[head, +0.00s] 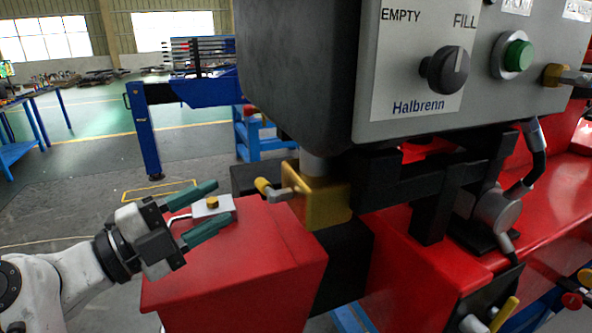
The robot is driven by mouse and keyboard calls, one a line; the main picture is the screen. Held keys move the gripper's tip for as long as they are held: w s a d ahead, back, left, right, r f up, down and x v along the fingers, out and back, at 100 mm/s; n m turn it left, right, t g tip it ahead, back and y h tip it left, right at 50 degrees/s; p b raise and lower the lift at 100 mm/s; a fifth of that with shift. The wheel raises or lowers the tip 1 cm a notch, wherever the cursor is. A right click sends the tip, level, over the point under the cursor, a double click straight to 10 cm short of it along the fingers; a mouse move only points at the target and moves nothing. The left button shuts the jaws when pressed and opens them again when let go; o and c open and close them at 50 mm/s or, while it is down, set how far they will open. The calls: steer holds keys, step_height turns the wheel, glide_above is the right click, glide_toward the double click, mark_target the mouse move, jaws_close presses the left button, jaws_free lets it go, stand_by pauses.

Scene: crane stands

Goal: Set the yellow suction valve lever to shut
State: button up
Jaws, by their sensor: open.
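A short lever with a yellow end (263,187) and a silver stem sticks out to the left from a brass valve block (328,203) under the grey control box. A flat yellow handle (505,313) also shows at the bottom right, cut off by the picture edge. No label shows which one is the suction valve lever. My gripper (222,200) is open at the left, its two green fingers pointing right toward the brass block. It is apart from both levers. A small pale plate with a brass knob (212,203) appears between the fingers; contact cannot be told.
The grey control box (300,75) overhangs the brass block, with an EMPTY/FILL knob (446,71) and a green button (518,55). A red housing (245,265) lies below my gripper. Black brackets and a cable crowd the right. Open floor lies at the left.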

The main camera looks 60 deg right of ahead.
mark_target(268, 190)
steer(key=f+p+x, duration=0.1)
steer(key=p+x, duration=0.2)
steer(key=x, duration=0.8)
steer(key=shift+s+r+p, duration=0.2)
steer(key=shift+s+p, duration=0.05)
steer(key=shift+p, duration=0.05)
jaws_close()
